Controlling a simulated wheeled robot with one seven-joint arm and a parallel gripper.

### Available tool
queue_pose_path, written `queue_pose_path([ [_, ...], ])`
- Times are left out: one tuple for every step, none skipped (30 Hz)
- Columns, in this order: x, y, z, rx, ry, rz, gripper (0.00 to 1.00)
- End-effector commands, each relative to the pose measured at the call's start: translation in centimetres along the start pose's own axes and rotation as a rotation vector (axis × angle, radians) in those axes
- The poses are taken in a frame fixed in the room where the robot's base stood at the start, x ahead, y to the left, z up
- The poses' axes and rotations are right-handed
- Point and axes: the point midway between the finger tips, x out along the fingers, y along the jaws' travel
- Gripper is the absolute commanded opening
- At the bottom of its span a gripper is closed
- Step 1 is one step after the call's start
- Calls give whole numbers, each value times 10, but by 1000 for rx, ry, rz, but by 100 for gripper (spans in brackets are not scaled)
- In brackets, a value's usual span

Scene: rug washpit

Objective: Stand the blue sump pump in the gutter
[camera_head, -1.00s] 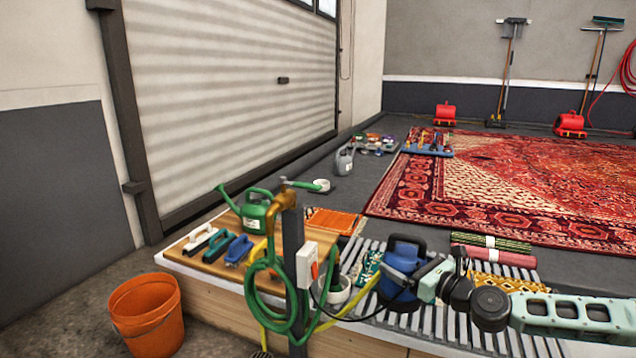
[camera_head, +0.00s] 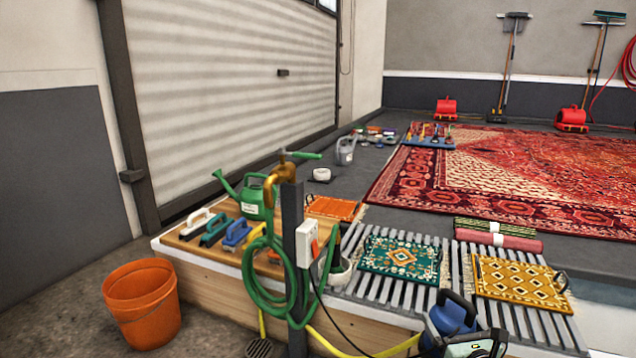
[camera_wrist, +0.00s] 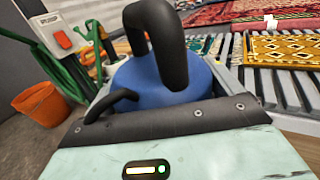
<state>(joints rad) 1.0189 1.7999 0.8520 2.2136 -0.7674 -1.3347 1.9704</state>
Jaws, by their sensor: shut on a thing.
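The blue sump pump (camera_head: 452,313) has a black handle and is at the bottom right of the head view, by the front edge of the slatted rack. My gripper (camera_head: 474,346) is shut on it, and the pump looks upright. In the wrist view the pump (camera_wrist: 165,80) fills the upper middle, its black handle arching up behind the dark edge of my gripper (camera_wrist: 168,120). The pump's lower part is hidden, so I cannot tell what is under it. I cannot make out the gutter clearly in either view.
A slatted rack (camera_head: 392,312) carries a green mat (camera_head: 400,257) and a yellow mat (camera_head: 518,282). A post with a green hose (camera_head: 292,250) and a yellow hose stands left of the pump.

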Motion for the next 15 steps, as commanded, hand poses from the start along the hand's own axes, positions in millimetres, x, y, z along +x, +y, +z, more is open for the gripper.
queue_pose_path([
  [-5,-3,-5,-1,-4,-20,22],
  [-9,-5,-8,-2,-3,-32,22],
  [-12,-8,-11,-4,-1,-48,22],
  [-15,-10,-14,-5,0,-60,22],
  [-18,-12,-16,-7,1,-71,22],
  [-22,-15,-19,-8,3,-84,22],
  [-25,-16,-22,-9,4,-94,22],
  [-28,-18,-24,-11,5,-105,22],
  [-28,-19,-16,-11,4,-107,22],
  [-28,-19,-12,-11,4,-106,22],
  [-28,-18,-10,-12,3,-106,22],
  [-29,-18,-8,-12,3,-106,22],
  [-30,-18,-6,-12,3,-105,22],
  [-30,-18,-4,-12,3,-105,22],
  [-31,-18,1,-13,4,-105,22],
])
